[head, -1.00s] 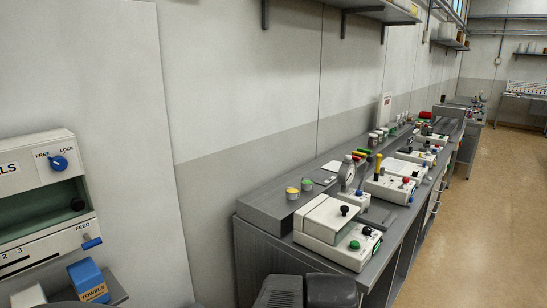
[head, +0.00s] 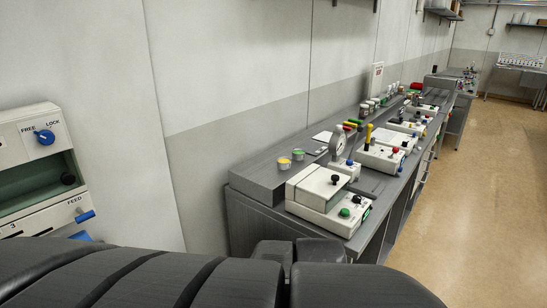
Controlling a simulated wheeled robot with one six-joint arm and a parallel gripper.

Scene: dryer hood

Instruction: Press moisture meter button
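Several white instruments stand on the grey bench. The nearest is a white box with a hinged-looking lid (head: 318,187), a green button (head: 345,212), a black knob (head: 356,199) and a small green-lit side panel. I cannot read a label that tells which instrument is the moisture meter. Dark ribbed parts of my arm fill the bottom of the view, in front of the bench's near end. I cannot make out my gripper's fingers.
Yellow-topped and green-topped jars (head: 284,163) stand on the raised back ledge. Shelves hang on the wall above. The tan floor (head: 470,200) right of the bench is clear.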

